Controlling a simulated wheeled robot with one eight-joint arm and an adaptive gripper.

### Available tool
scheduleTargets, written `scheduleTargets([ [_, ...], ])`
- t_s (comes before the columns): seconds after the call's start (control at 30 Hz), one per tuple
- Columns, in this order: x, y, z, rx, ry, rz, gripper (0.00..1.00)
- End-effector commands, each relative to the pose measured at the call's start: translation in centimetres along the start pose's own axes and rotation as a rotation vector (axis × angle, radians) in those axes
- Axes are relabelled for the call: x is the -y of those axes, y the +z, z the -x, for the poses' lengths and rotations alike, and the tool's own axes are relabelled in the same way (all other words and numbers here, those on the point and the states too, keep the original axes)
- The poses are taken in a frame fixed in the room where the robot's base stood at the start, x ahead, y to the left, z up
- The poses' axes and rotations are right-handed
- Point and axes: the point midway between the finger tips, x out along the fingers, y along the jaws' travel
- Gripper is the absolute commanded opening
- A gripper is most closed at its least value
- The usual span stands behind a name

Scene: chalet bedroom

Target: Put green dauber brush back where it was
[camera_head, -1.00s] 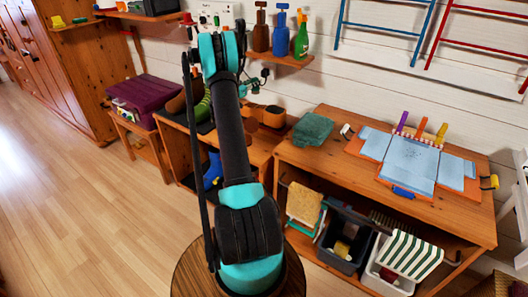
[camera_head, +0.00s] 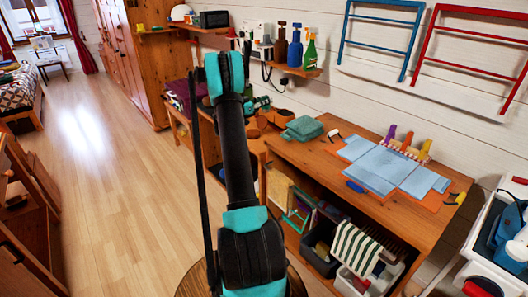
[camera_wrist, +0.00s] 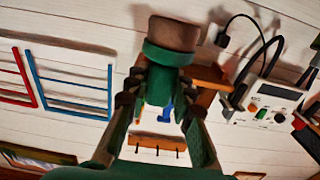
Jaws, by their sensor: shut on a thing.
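The green dauber brush (camera_wrist: 166,56) has a round brown head and a green collar, with a green handle below. It fills the upper middle of the wrist view, head pointing up in the picture. My gripper (camera_wrist: 157,92) is shut on its handle, one finger on each side. The fingers hide part of the handle. In the head view my arm rises in the middle and covers much of the gripper area, so the brush cannot be told clearly there.
A wall shelf (camera_head: 305,73) holds several bottles. Below, a wooden desk (camera_head: 415,215) carries a green cloth (camera_head: 303,128) and blue sheets (camera_head: 385,165). Brown items (camera_head: 253,132) lie on the lower bench. Blue and red racks hang on the wall. The floor at left is clear.

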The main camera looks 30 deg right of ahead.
Motion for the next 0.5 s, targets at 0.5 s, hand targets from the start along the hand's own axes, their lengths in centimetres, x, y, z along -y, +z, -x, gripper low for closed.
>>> scheduleTargets([
  [0.5,-0.1,9.4,0.0,0.000,0.004,0.000,0.00],
])
